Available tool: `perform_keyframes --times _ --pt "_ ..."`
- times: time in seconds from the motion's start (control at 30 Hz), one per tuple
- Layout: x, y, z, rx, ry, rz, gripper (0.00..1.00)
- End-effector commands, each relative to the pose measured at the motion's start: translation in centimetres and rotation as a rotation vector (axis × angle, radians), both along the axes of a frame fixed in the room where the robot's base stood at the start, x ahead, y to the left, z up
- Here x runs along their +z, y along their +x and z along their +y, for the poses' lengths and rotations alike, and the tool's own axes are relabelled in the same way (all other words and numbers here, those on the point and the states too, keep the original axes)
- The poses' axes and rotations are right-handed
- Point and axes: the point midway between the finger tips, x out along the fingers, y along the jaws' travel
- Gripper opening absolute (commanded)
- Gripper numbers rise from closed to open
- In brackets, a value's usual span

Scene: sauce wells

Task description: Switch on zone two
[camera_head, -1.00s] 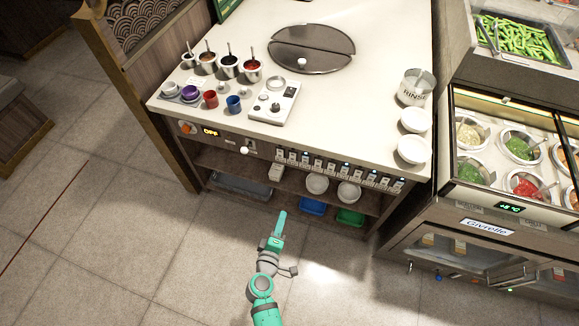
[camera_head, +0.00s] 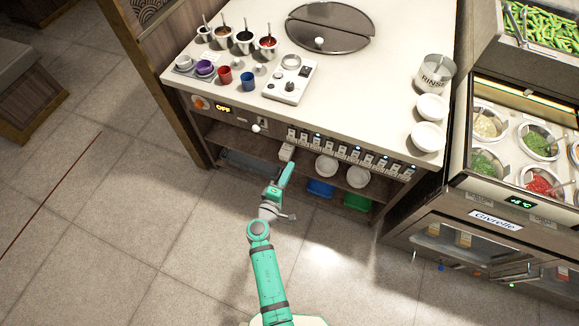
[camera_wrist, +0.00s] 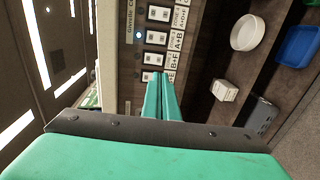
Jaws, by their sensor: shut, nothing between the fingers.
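A row of white rocker switches (camera_head: 350,152) with label plates runs along the counter's front edge in the head view. Small blue lights show by some of them. In the wrist view, several switches (camera_wrist: 156,37) show sideways with labels; "A+B" (camera_wrist: 178,40) and "B+F" (camera_wrist: 174,57) are readable, but I cannot clearly make out which is zone two. A blue light (camera_wrist: 139,35) glows beside one switch. My gripper (camera_head: 291,166) is shut and empty, below the left end of the row. In the wrist view its fingertips (camera_wrist: 160,76) overlap the nearest switch's lower edge; I cannot tell contact.
An "OFF" display (camera_head: 223,108) and an orange knob (camera_head: 199,103) sit left of the row. Below is a shelf with white bowls (camera_head: 327,165), a blue tray (camera_head: 320,187) and a green tray (camera_head: 357,201). A sauce cabinet (camera_head: 500,180) stands right.

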Motion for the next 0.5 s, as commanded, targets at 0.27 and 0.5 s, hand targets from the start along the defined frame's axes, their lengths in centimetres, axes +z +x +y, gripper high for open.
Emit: perform_keyframes --times 0.27,0.5 --pt "-0.5 5.1 -1.7 -0.002 0.000 -0.002 0.00" --pt "-1.1 8.8 -2.9 -0.001 0.000 0.000 0.00"
